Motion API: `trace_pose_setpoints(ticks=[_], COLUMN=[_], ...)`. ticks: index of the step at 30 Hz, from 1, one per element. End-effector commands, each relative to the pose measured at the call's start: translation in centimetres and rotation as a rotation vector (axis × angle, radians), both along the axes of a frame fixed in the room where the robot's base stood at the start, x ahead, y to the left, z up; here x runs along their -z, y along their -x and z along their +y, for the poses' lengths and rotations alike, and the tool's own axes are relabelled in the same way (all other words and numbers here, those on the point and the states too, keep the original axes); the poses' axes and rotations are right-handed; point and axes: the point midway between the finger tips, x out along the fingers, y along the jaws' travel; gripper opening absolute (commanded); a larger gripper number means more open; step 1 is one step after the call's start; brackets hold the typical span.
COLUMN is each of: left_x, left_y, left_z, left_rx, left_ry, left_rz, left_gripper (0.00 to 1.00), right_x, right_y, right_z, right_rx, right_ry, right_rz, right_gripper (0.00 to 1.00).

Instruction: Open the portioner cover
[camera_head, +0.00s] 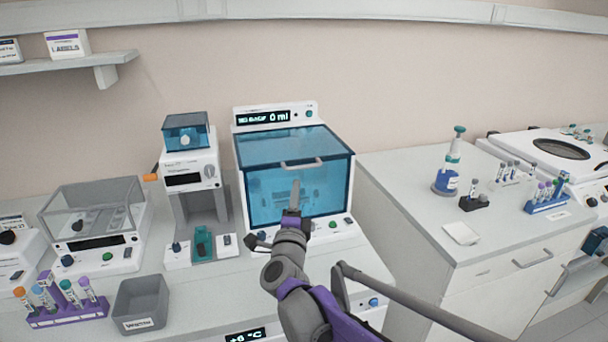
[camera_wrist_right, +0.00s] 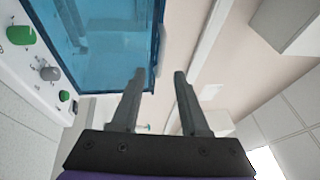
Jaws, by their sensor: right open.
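The portioner (camera_head: 242,120) is a white machine with a blue see-through cover (camera_head: 265,152), which is down over its chamber. A light grey handle (camera_head: 303,164) sits at the cover's top front edge. My right gripper (camera_head: 296,184) is in front of the cover, just below the handle. In the right wrist view its two fingers (camera_wrist_right: 158,80) are apart with nothing between them, and the blue cover (camera_wrist_right: 105,45) is at upper left. My left gripper is not in either view.
Green and grey knobs (camera_head: 333,224) sit on the portioner's front panel below the cover. A small device with a blue top (camera_head: 186,133) stands to its left. A grey bin (camera_head: 141,301) and a purple tube rack (camera_head: 68,317) are at front left.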

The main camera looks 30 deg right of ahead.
Motion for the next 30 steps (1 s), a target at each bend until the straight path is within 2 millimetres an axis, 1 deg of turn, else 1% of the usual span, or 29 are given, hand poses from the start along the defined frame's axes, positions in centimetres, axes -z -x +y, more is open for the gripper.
trace_pose_setpoints(ticks=[1,5,8,15,21,25,30], left_x=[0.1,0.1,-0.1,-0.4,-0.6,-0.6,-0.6], left_y=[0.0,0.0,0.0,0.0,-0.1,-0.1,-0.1], left_z=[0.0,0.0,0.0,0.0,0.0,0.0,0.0], left_rx=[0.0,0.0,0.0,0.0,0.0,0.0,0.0], left_ry=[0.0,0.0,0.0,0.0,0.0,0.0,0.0], left_rz=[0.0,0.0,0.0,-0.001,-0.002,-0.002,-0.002], left_gripper=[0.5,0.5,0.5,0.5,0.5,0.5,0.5], right_x=[0.1,-0.1,-0.4,-1.3,-1.7,-1.9,-1.9], right_y=[-0.1,-0.8,-2.0,-5.7,-7.8,-8.4,-8.5], right_z=[-0.5,-1.6,-2.5,-5.2,-6.7,-7.1,-7.2], right_rx=[0.022,0.045,0.045,0.044,0.042,0.041,0.04], right_ry=[-0.018,-0.034,-0.033,-0.031,-0.03,-0.03,-0.03], right_rz=[-0.018,-0.035,-0.034,-0.033,-0.032,-0.031,-0.031], right_gripper=[0.45,0.45,0.45,0.45,0.45,0.45,0.45])
